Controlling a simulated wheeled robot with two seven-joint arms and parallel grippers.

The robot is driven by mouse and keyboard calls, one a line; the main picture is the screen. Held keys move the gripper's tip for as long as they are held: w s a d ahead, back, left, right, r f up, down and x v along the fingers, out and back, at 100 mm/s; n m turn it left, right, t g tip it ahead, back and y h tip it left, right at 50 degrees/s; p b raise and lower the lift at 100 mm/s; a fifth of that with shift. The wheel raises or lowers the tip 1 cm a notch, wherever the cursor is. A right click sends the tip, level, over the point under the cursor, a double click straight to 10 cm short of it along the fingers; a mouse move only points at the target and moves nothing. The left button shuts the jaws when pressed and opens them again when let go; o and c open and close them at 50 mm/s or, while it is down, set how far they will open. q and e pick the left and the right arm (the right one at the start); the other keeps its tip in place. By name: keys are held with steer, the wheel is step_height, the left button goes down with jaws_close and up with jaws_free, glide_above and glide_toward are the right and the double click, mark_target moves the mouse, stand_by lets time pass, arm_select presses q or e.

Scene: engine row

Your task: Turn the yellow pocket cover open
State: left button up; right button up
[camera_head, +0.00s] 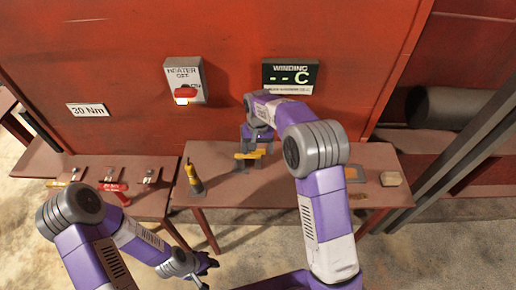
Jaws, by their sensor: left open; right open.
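A small yellow piece (250,154), which looks like the pocket cover, sits on a dark stand (243,165) at the middle of the right-hand table. My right gripper (250,144) reaches down right over it and looks very close. Whether the fingers touch it cannot be made out. Its jaws are open, and they partly hide the piece. Whether the cover is turned open or closed is too small to tell. My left gripper (205,270) is open and empty, low in front of the tables and well away from the yellow piece.
A yellow-and-black tool (193,177) stands upright left of the stand. An orange-edged flat piece (353,173) and a tan block (391,178) lie at the right. The heater switch box (185,80) and winding display (290,76) hang behind. A red-handled tool (113,189) lies on the left table.

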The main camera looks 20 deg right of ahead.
steer(key=shift+c, duration=0.5)
jaws_close()
